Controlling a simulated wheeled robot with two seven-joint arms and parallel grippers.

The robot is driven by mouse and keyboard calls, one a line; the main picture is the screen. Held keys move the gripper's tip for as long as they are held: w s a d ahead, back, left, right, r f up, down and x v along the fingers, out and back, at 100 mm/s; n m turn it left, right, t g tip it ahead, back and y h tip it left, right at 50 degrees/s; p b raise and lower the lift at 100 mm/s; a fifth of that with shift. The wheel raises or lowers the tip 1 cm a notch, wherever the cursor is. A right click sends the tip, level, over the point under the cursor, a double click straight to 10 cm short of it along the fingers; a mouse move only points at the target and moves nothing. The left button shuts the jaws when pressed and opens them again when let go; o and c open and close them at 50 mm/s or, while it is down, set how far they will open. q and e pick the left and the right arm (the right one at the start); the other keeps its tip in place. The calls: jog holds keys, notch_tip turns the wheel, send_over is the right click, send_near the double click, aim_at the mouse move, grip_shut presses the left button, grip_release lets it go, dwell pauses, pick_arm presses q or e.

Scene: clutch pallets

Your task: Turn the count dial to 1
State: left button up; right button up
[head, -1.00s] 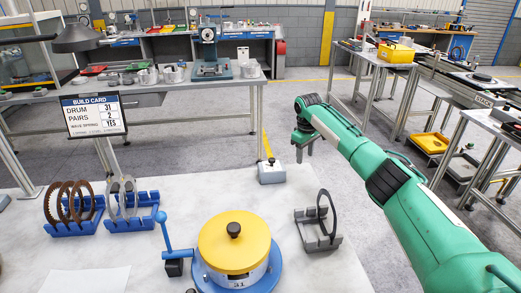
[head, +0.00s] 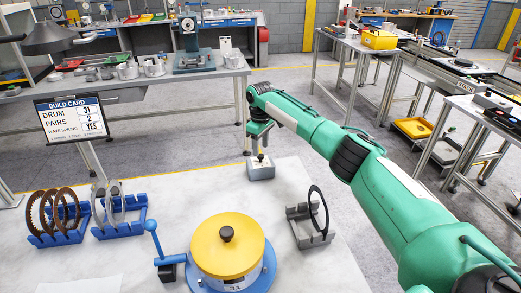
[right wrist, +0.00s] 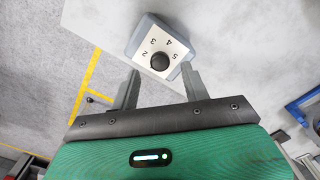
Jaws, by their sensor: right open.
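The count dial (head: 261,171) is a small grey box with a knob on top, near the far edge of the white table. In the right wrist view its pale face shows the numbers 2, 3, 4 and 5 around a round black knob (right wrist: 160,62). No 1 can be made out, and I cannot tell where the knob points. My right gripper (head: 259,146) is just above the dial, pointing down. In the right wrist view, its open fingers (right wrist: 160,72) lie either side of the knob, apparently apart from it. My left gripper is out of view.
A yellow-topped drum (head: 228,243) on a blue base stands nearer, beside a blue lever (head: 157,243). A grey holder (head: 306,232) with a dark ring is right of it. Blue racks (head: 57,236) with rings stand left. A build card (head: 72,120) stands behind.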

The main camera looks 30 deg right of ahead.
aim_at(261, 155)
notch_tip(261, 155, down, 2)
jog(key=shift+f, duration=0.6)
